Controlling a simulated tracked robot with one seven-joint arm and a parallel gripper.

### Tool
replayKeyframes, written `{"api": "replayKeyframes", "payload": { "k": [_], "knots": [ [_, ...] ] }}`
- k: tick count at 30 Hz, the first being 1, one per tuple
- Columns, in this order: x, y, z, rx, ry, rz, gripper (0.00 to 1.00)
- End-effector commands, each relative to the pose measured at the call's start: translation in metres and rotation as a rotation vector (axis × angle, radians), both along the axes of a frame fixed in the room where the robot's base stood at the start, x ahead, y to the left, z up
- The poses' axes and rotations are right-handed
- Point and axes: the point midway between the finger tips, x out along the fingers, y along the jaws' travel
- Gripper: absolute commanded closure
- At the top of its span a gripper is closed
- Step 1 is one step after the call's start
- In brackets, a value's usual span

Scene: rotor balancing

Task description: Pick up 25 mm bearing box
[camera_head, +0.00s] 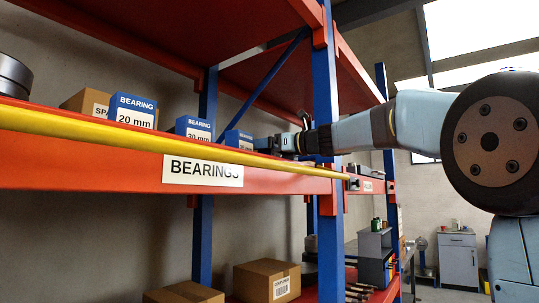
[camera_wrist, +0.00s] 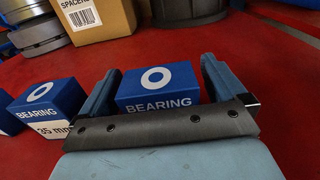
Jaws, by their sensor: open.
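A blue and white bearing box (camera_wrist: 157,87) is between the fingers of my gripper (camera_wrist: 160,68) in the wrist view. Its size text is hidden behind the gripper body, so I cannot tell if it is the 25 mm one. The fingers are open on either side of it, with a narrow gap at the left. In the head view, my gripper (camera_head: 272,145) is at shelf height, just right of a blue box (camera_head: 238,138) whose label is mostly hidden by the shelf's front edge. No readable 25 mm label shows.
A box marked 35 mm (camera_wrist: 50,105) stands left of the gripper. A 20 mm box (camera_head: 132,110) and another bearing box (camera_head: 194,128) stand farther left on the shelf. A cardboard spacer box (camera_wrist: 95,18) is behind. A yellow rail (camera_head: 180,137) runs along the front.

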Motion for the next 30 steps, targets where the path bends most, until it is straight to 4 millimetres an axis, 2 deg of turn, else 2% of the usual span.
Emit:
{"api": "replayKeyframes", "payload": {
  "k": [7,26,30],
  "knots": [
    [0.0016,0.0019,0.0002,0.0,0.0,-0.001,0.02],
    [0.0017,0.0013,0.0,0.0,0.0,-0.002,0.62],
    [0.0017,0.0011,0.0003,0.0,0.0,-0.002,0.62]
  ]
}}
